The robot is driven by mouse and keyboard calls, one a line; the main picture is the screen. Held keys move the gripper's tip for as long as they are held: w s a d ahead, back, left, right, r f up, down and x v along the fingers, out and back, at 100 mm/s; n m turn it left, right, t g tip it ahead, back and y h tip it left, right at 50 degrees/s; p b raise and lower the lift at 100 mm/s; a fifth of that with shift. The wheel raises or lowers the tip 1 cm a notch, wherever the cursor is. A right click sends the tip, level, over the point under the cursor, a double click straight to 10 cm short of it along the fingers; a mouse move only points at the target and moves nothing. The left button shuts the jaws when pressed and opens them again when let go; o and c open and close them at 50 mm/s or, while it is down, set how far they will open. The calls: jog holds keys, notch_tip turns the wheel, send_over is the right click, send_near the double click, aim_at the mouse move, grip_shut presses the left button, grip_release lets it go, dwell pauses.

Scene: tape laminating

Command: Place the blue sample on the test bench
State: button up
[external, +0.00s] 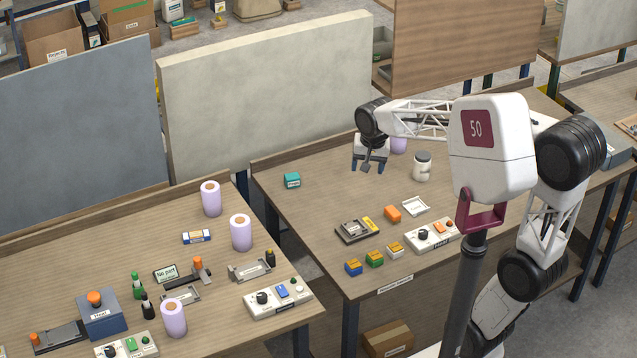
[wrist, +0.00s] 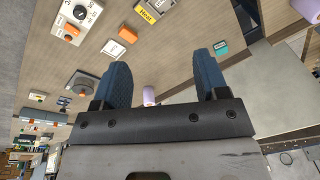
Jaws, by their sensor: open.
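A small blue block with a yellow top (external: 353,267), which looks like the blue sample, sits near the front edge of the right-hand bench (external: 300,225). A green one (external: 374,259) and a white one (external: 395,249) stand in a row to its right. I cannot tell from the labels which bench is the test bench. My gripper (external: 369,165) is above the back of the right-hand bench, well away from the blue block. Its two blue fingers are apart with nothing between them in the wrist view (wrist: 163,62). I cannot make out the blue block in the wrist view.
On the right-hand bench are a dark tray device (external: 357,230), an orange block (external: 392,214), a control box (external: 432,235), a teal box (external: 292,180) and a white mug (external: 422,167). The left bench (external: 90,250) holds lilac rolls and devices. A gap separates the benches.

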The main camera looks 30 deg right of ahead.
jog(key=s+d+f+n, duration=0.2)
jog(key=s+d+n, duration=0.1)
jog(key=s, duration=0.6)
jog(key=s+d+f+n, duration=0.3)
jog(key=s+d, duration=0.2)
jog(key=s, duration=0.5)
jog(key=shift+d+t, duration=0.3)
jog(key=shift+t, duration=0.1)
